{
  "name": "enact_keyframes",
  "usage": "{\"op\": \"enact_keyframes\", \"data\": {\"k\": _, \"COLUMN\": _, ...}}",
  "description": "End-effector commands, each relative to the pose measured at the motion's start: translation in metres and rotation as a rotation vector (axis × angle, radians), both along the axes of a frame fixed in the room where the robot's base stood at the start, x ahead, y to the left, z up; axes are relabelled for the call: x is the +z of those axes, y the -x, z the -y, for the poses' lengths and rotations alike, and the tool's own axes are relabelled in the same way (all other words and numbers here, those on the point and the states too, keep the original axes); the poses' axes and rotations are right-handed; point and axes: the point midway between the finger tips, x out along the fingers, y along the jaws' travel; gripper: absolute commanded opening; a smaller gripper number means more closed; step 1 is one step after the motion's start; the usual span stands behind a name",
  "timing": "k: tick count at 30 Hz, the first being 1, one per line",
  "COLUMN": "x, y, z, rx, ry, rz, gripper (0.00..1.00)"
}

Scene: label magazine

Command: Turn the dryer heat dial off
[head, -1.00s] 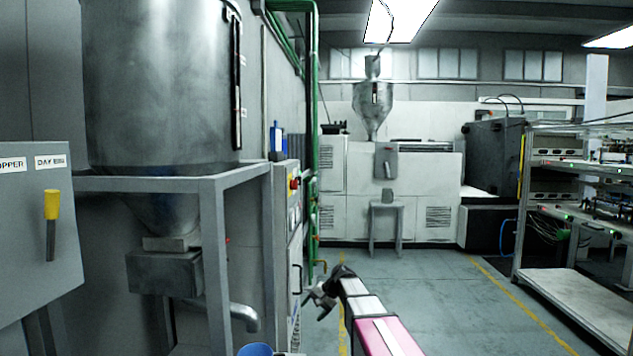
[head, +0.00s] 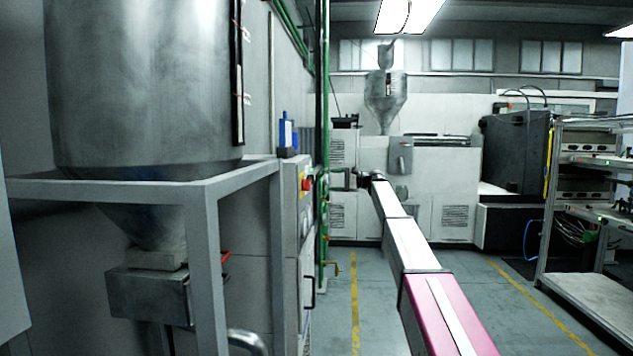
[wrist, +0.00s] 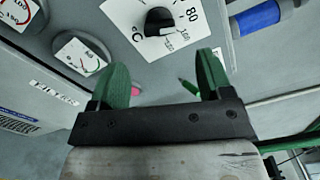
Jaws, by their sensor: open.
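The heat dial (wrist: 158,20) is a black knob on a white scale plate (wrist: 180,15) marked °C and 80, at the top of the wrist view. Its white pointer mark seems to face the lower right of the picture, near small print. My gripper (wrist: 163,70) has two green fingers, open and empty, below the dial and apart from it in the picture. In the head view my arm reaches forward to the grey cabinet (head: 305,235) on the left. The dial cannot be made out there.
Two round gauges (wrist: 82,53) sit left of the dial. A blue cylinder (wrist: 262,17) is at right. In the head view, a steel hopper frame (head: 207,225) stands left of the cabinet, green pipes (head: 322,110) run beside it, and the floor (head: 375,310) has clear room.

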Motion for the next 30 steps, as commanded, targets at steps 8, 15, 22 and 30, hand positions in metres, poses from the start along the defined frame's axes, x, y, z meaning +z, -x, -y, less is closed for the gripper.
{"op": "enact_keyframes", "data": {"k": 8, "x": -0.001, "y": -0.002, "z": -0.051, "rx": 0.001, "ry": 0.002, "rz": 0.001, "gripper": 0.72}}
{"op": "enact_keyframes", "data": {"k": 15, "x": -0.001, "y": -0.003, "z": -0.083, "rx": 0.0, "ry": 0.002, "rz": 0.001, "gripper": 0.72}}
{"op": "enact_keyframes", "data": {"k": 22, "x": -0.001, "y": -0.003, "z": -0.092, "rx": -0.001, "ry": 0.003, "rz": 0.001, "gripper": 0.72}}
{"op": "enact_keyframes", "data": {"k": 30, "x": -0.001, "y": -0.003, "z": -0.093, "rx": -0.001, "ry": 0.003, "rz": 0.001, "gripper": 0.59}}
